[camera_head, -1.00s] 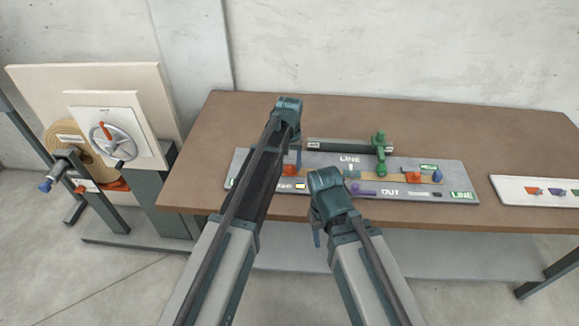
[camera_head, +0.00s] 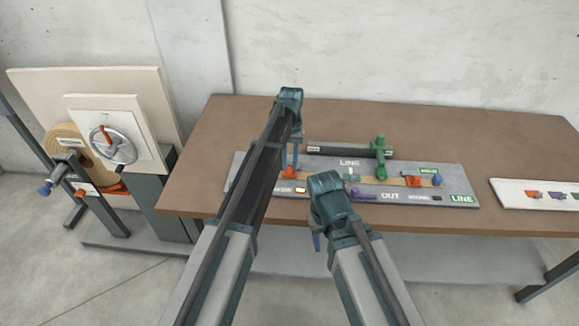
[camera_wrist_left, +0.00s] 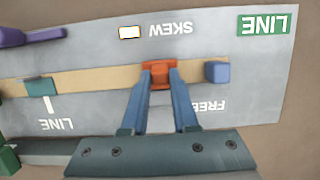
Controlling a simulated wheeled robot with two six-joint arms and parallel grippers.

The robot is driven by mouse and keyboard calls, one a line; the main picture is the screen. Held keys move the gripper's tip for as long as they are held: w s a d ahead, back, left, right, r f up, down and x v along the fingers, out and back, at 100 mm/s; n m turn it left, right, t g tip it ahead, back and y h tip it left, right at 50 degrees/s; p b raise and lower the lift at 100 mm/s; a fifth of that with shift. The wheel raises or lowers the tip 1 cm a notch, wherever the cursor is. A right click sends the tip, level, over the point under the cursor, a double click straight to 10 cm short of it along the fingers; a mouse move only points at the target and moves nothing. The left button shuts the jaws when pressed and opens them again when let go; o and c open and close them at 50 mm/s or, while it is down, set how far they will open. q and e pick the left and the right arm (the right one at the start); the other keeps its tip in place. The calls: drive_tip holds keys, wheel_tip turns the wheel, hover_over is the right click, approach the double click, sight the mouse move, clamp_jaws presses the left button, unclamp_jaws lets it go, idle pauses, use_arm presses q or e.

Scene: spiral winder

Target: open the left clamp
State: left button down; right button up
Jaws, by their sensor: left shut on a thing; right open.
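The left clamp (camera_head: 290,173) is a small orange piece on the tan strip at the left part of the grey board. In the left wrist view the clamp (camera_wrist_left: 160,74) sits between the blue fingertips of my left gripper (camera_wrist_left: 161,84), which is shut on it. A blue-purple block (camera_wrist_left: 217,72) is beside it on the strip. The "FREE" label is partly hidden by a finger. In the head view my left gripper (camera_head: 294,165) reaches down to the clamp, and its arm hides the board's left end. My right gripper (camera_head: 318,242) is open, in front of the table edge, holding nothing visible.
The brown table (camera_head: 460,130) is clear behind.

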use_arm(q)
drive_tip(key=shift+w+r+g, duration=0.1)
drive_tip(key=shift+w+g, duration=0.2)
drive_tip(key=shift+g, duration=0.2)
drive_tip(key=c, duration=0.7)
unclamp_jaws()
drive_tip(key=p+v, duration=1.2)
drive_tip(key=v, duration=0.1)
drive_tip(key=shift+w+r+p, duration=0.15)
drive_tip(key=shift+r+p, duration=0.15)
drive_tip(key=shift+r, duration=0.05)
